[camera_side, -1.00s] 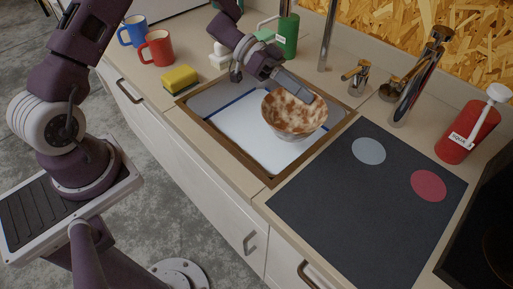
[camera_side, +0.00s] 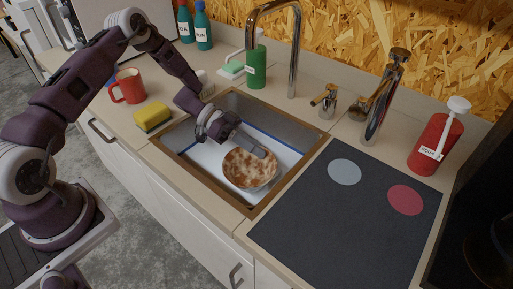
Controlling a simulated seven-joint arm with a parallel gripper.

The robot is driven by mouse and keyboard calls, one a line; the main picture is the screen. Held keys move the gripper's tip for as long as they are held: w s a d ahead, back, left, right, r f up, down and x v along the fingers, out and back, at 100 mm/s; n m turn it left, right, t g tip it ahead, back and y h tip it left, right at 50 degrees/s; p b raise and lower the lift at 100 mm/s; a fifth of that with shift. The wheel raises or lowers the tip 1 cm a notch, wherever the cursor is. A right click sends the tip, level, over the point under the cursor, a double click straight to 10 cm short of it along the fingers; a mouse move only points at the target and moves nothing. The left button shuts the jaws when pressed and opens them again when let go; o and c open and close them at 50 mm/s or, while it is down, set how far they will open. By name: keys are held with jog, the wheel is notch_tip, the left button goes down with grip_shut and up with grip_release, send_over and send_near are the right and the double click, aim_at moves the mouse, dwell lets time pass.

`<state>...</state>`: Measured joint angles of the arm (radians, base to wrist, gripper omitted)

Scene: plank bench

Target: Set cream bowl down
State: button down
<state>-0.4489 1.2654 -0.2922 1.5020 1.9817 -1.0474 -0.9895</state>
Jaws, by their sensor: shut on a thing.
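The cream bowl (camera_side: 248,170) has brown blotches over its inside and sits low within the wood-rimmed sink (camera_side: 168,152), toward its right end. It looks close to upright, opening up. My gripper (camera_side: 262,152) reaches in from the upper left and is shut on the bowl's far rim. The fingers hide part of that rim. I cannot tell whether the bowl's base touches the white sink floor (camera_side: 207,155).
A yellow sponge (camera_side: 153,116) and red mug (camera_side: 128,87) stand left of the sink. A green bottle (camera_side: 256,65) and tall tap (camera_side: 293,55) stand behind. Right are a dark mat (camera_side: 320,225) with two discs, another tap (camera_side: 378,110) and a red bottle (camera_side: 435,145).

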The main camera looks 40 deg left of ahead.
jog(key=shift+f, duration=0.5)
jog(key=c, duration=1.5)
grip_release()
jog(key=shift+c, duration=0.2)
